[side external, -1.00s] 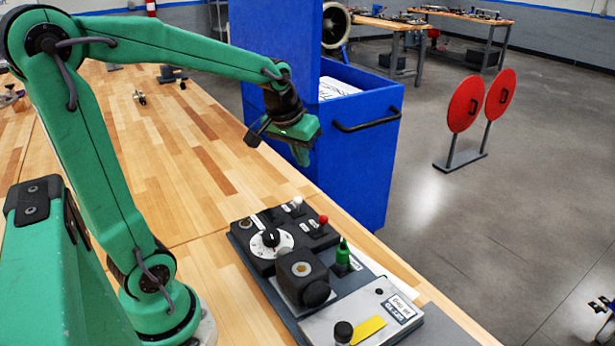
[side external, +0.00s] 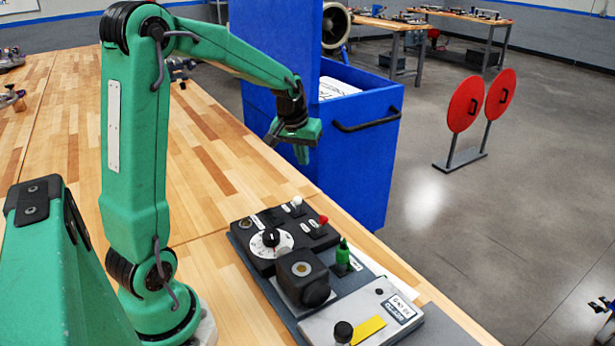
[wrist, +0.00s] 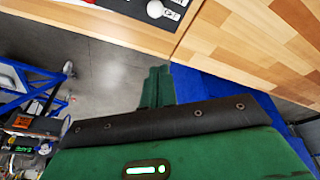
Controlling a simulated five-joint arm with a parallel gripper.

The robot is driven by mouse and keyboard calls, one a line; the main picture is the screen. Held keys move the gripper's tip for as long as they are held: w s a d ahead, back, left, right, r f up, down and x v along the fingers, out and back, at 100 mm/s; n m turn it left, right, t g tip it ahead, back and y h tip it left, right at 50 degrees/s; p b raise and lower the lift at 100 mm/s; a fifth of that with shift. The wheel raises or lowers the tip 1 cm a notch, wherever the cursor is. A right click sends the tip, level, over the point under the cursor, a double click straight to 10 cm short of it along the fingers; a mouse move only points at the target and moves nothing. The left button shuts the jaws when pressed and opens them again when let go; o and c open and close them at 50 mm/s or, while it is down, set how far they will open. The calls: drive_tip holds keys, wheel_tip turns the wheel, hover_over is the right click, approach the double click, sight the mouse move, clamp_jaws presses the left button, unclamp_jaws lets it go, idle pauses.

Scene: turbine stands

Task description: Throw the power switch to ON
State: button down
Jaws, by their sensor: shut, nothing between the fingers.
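The control panel (side external: 262,270) lies on the wooden bench in the side external view. It carries a dial (side external: 271,238), a white-tipped toggle (side external: 296,202), a red-tipped toggle (side external: 323,220), a green-tipped lever (side external: 343,245) and a dark round knob (side external: 343,331). I cannot read which of these is the power switch. My gripper (side external: 304,157) is shut and empty. It hangs above and behind the panel, in front of the blue cabinet, touching no control. In the wrist view the closed green fingers (wrist: 157,88) show, and a panel corner with the white-tipped toggle (wrist: 155,9) is at the top.
The blue cabinet (side external: 350,175) with a black handle stands against the bench's right edge, close to my gripper. The wooden bench (side external: 200,160) is mostly clear left of the panel. Two red discs (side external: 465,104) on a stand are on the floor, far right.

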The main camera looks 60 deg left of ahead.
sight(298, 204)
drive_tip(key=shift+f, duration=0.1)
drive_tip(key=x, duration=1)
drive_tip(key=shift+s+a, duration=0.2)
drive_tip(key=shift+a, duration=0.15)
drive_tip(key=shift+s+d, duration=0.25)
drive_tip(key=shift+s, duration=0.1)
drive_tip(key=shift+s+d, duration=0.5)
drive_tip(key=shift+s, duration=0.15)
drive_tip(key=shift+s+d, duration=0.45)
drive_tip(key=shift+s, duration=0.2)
drive_tip(key=shift+s+r, duration=0.25)
drive_tip(key=shift+s, duration=0.75)
drive_tip(key=shift+w, duration=0.1)
